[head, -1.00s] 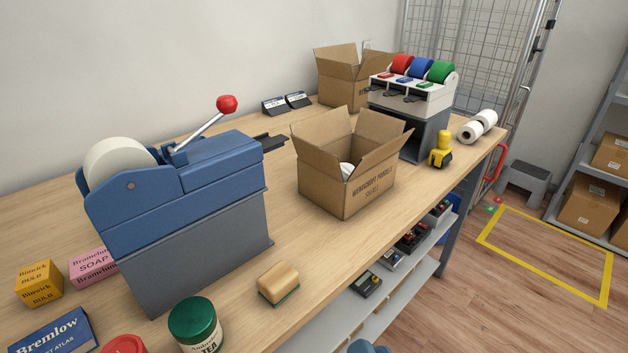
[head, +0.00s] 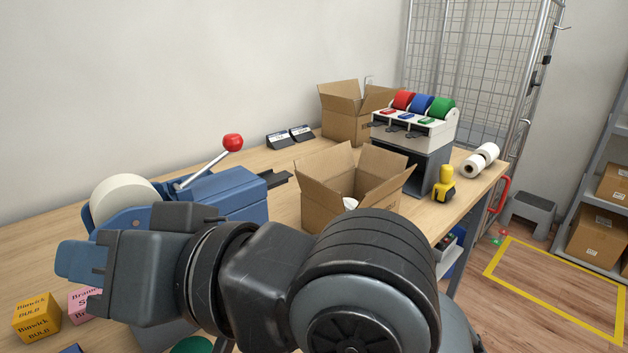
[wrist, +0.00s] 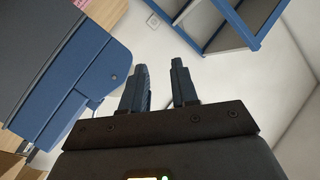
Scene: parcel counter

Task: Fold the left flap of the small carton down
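The small carton (head: 322,212) stands open on the counter in the head view, with white content showing inside. Its left flap (head: 325,170) is raised and leans outward; the flaps at the back and right are raised too. My arm hides the carton's lower front. My gripper (head: 78,262) is at the left of the head view, pointing left, well away from the carton. In the wrist view my gripper (wrist: 160,75) has its two fingers apart with nothing between them. The carton is not recognisable in the wrist view.
A blue tape machine (head: 215,193) with a red-knobbed lever (head: 232,143) stands left of the carton, partly behind my arm. A tape dispenser (head: 415,130) and a larger open carton (head: 345,125) stand behind it. A yellow hand tool (head: 444,185) is at the right edge.

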